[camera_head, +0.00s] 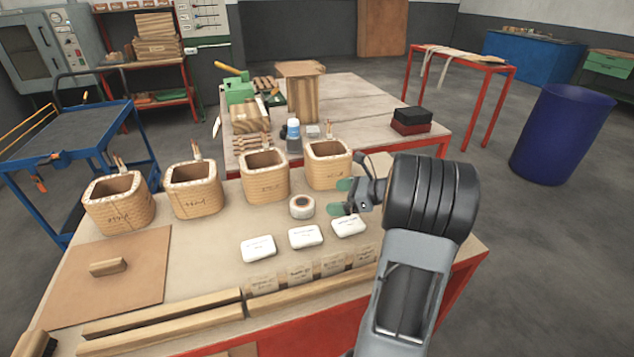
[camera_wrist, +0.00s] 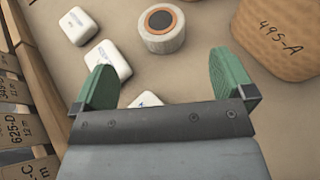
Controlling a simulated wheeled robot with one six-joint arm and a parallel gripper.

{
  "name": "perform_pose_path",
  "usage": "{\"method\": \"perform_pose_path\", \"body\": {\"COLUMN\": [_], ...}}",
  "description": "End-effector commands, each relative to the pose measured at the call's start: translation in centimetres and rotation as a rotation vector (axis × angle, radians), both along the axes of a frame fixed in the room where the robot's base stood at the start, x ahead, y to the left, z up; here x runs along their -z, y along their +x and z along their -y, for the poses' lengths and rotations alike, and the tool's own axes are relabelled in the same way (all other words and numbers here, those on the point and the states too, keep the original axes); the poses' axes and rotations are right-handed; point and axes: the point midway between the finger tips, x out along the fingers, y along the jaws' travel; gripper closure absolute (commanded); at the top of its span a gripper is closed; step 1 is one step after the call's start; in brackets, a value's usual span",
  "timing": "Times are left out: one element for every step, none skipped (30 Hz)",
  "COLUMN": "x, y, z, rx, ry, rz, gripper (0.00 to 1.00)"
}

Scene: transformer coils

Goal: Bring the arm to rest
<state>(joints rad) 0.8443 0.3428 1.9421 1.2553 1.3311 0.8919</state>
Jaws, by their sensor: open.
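My gripper (camera_head: 342,196) is above the right part of the table (camera_head: 215,240), reaching from the right side of the head view. In the wrist view its two green fingers (camera_wrist: 165,85) stand wide apart, and nothing is held between them. A roll of tape (camera_head: 302,207) lies just left of the fingers in the head view; in the wrist view the roll (camera_wrist: 163,27) is ahead of them. White labelled boxes lie near it, one (camera_head: 348,225) close below the gripper. Part of one white box is hidden behind the gripper's body in the wrist view.
Several tan coils stand in a row behind; the rightmost (camera_head: 328,165) is close to my gripper, and a coil marked 495-A (camera_wrist: 283,35) shows in the wrist view. Wooden bars (camera_head: 165,322) line the front edge. A brown board (camera_head: 105,275) lies at left.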

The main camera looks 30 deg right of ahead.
Motion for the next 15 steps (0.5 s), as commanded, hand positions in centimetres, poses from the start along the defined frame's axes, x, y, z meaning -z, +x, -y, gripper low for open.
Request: {"method": "perform_pose_path", "body": {"x": [0.0,0.0,0.0,0.0,-0.1,-0.2,-0.5,-0.9,-1.5,-2.0,-2.7,-3.7,-4.4,-5.2,-6.2], "y": [0.0,0.0,0.0,0.0,0.0,0.0,0.0,-0.1,-0.3,-0.5,-0.8,-1.5,-2.2,-3.0,-4.2], "z": [0.0,0.0,0.0,0.0,-0.1,-0.4,-0.8,-1.4,-2.6,-3.7,-5.1,-7.2,-8.9,-10.6,-12.6], "rx": [0.0,0.0,0.0,0.0,-0.002,-0.011,-0.026,-0.048,-0.091,-0.137,-0.194,-0.285,-0.368,-0.457,-0.581], "ry": [0.0,0.0,0.0,0.0,-0.002,-0.012,-0.027,-0.05,-0.093,-0.138,-0.194,-0.285,-0.365,-0.449,-0.566], "rz": [0.0,0.0,0.0,0.0,0.0,0.001,0.002,0.003,0.004,0.008,0.013,0.025,0.038,0.056,0.087], "gripper": [0.0,0.0,0.0,0.0,0.0,0.0,0.0,0.0,0.0,0.0,0.0,0.0,0.0,0.0,0.0]}}
